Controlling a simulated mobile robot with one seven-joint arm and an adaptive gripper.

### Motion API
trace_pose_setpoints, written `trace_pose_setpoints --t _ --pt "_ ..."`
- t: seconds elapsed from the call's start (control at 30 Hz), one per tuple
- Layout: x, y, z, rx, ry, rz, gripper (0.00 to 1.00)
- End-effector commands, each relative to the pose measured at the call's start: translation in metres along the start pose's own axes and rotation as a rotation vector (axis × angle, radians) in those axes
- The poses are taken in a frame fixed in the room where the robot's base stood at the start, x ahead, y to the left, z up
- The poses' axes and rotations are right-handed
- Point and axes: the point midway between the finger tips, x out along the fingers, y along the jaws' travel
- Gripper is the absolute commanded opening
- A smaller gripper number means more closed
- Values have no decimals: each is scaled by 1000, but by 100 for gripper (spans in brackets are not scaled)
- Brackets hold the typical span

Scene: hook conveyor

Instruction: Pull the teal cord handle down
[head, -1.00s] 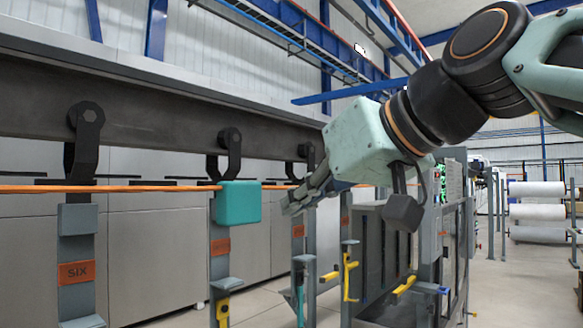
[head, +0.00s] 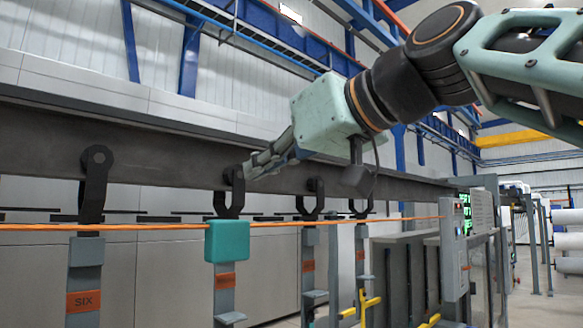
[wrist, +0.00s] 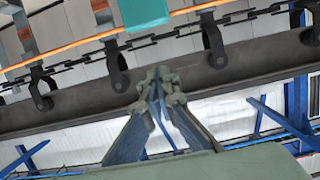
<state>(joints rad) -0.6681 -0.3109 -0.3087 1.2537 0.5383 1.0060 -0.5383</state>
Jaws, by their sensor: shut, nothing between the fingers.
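The teal handle (head: 227,241) is a block on the taut orange cord (head: 335,222), which runs across the scene. It also shows at the top edge of the wrist view (wrist: 146,12), partly cut off. My gripper (head: 256,166) is shut and empty, above and slightly right of the handle in the head view, at the height of the dark beam. In the wrist view its closed fingertips (wrist: 159,76) appear in front of the beam, apart from the handle and the cord.
The dark overhead beam (head: 165,157) carries several black hooks (head: 95,185). Grey posts with orange labels stand below, one reading SIX (head: 83,301). Yellow levers (head: 365,306) and a grey control cabinet (head: 453,250) are at the right. Blue frames rise behind.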

Motion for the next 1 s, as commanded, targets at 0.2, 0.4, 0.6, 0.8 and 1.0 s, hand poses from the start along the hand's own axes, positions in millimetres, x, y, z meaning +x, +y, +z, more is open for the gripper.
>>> trace_pose_setpoints --t 0.2,0.4,0.6,0.8,1.0 --pt "50 -1 -1 1 -4 -2 0" --pt "69 -1 16 2 -1 -2 0" --pt "73 0 33 1 0 0 0" --pt "74 0 39 1 0 1 0" --pt "74 0 39 1 1 1 0"
